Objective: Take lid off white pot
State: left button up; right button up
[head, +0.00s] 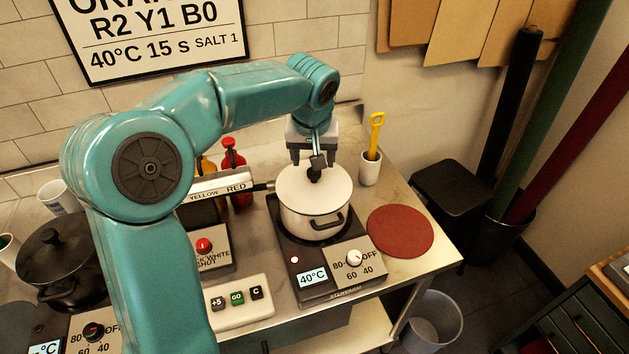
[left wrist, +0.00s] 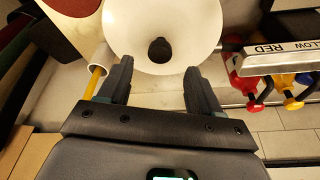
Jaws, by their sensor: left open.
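The white pot (head: 313,220) stands on a hot plate at the centre right in the head view. Its white lid (head: 297,190) with a dark knob (head: 315,173) is on top of it. My left gripper (head: 315,160) is directly over the lid, close to the knob. In the left wrist view the lid (left wrist: 135,45) and knob (left wrist: 160,50) show just beyond the fingertips of my left gripper (left wrist: 158,75). The fingers are wide apart with nothing between them. I cannot tell from these frames whether a finger touches the knob. My right gripper is in neither view.
The hot plate (head: 318,285) reads 40°C. A red round mat (head: 400,231) lies empty to its right. A white cup with a yellow tool (head: 370,168) stands behind. Red and yellow bottles (head: 236,175) and a YELLOW RED bar (head: 222,188) are left of the pot. A black pot (head: 62,260) is far left.

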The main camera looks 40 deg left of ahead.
aim_at(313, 173)
pick_arm(q)
jog(key=shift+s+d+f, duration=0.2)
jog(key=shift+s+d, duration=0.1)
jog(key=x, duration=0.2)
jog(key=p+x, duration=0.1)
jog(key=x, duration=0.2)
jog(key=shift+w+a+f+p, duration=0.15)
jog(key=shift+w+a+p, duration=0.15)
jog(key=shift+w+p, duration=0.05)
jog(key=shift+s+d, duration=0.1)
jog(key=shift+d, duration=0.05)
jog(key=shift+s+d, duration=0.1)
jog(key=shift+s, duration=0.2)
jog(key=shift+c, duration=0.3)
jog(key=shift+w, duration=0.25)
jog(key=c, duration=1)
grip_shut()
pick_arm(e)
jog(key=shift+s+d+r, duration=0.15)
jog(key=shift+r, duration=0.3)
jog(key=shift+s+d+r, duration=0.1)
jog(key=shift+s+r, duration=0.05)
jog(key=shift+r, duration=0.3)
